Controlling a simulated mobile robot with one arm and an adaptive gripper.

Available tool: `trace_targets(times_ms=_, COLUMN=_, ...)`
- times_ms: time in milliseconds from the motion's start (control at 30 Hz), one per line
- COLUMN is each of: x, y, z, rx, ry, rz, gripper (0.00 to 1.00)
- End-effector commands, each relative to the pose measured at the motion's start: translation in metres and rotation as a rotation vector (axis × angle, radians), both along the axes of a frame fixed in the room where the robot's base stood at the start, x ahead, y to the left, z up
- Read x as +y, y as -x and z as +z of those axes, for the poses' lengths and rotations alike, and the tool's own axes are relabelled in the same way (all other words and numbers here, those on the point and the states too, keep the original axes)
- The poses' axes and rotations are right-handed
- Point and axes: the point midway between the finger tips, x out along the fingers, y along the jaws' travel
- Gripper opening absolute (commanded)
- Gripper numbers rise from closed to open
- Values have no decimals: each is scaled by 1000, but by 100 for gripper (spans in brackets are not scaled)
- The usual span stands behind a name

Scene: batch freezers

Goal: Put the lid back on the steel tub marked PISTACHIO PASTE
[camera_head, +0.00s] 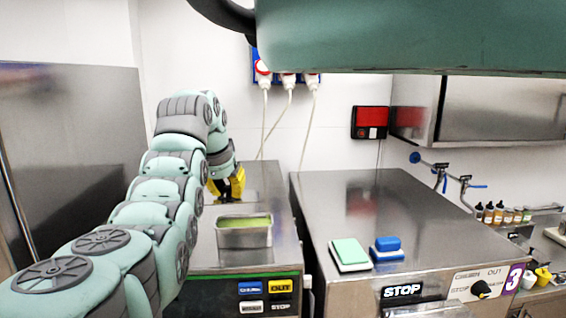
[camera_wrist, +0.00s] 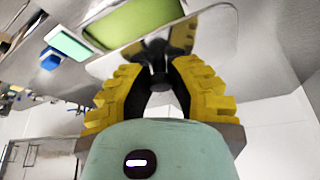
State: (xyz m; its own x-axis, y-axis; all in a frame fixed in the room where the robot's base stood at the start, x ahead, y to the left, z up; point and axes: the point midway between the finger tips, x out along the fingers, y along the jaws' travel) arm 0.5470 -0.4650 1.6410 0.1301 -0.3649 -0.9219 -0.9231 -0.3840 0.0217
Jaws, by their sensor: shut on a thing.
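The open steel tub (camera_head: 245,237) with green paste inside stands on the left freezer's top, and its upper part also shows in the wrist view (camera_wrist: 97,48). No marking is legible on it. My gripper (camera_head: 229,194) is behind the tub. In the wrist view my gripper (camera_wrist: 160,82) is shut on the dark knob of a shiny, round-cornered steel lid (camera_wrist: 215,42). The lid is beside the tub, apart from its opening. I cannot tell whether the lid touches the freezer top. In the head view the gripper hides part of it.
The left freezer top (camera_head: 205,262) is bare around the tub. Cables (camera_head: 264,125) hang on the back wall.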

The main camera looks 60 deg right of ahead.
Motion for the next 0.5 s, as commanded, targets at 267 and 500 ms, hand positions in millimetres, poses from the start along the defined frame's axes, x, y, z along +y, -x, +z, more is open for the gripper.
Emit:
trace_targets(times_ms=267, x=-16, y=29, z=16, rx=-19, ry=-10, rz=-12, gripper=0)
trace_targets(times_ms=500, x=-18, y=32, z=10, rx=-20, ry=-11, rz=-12, gripper=0)
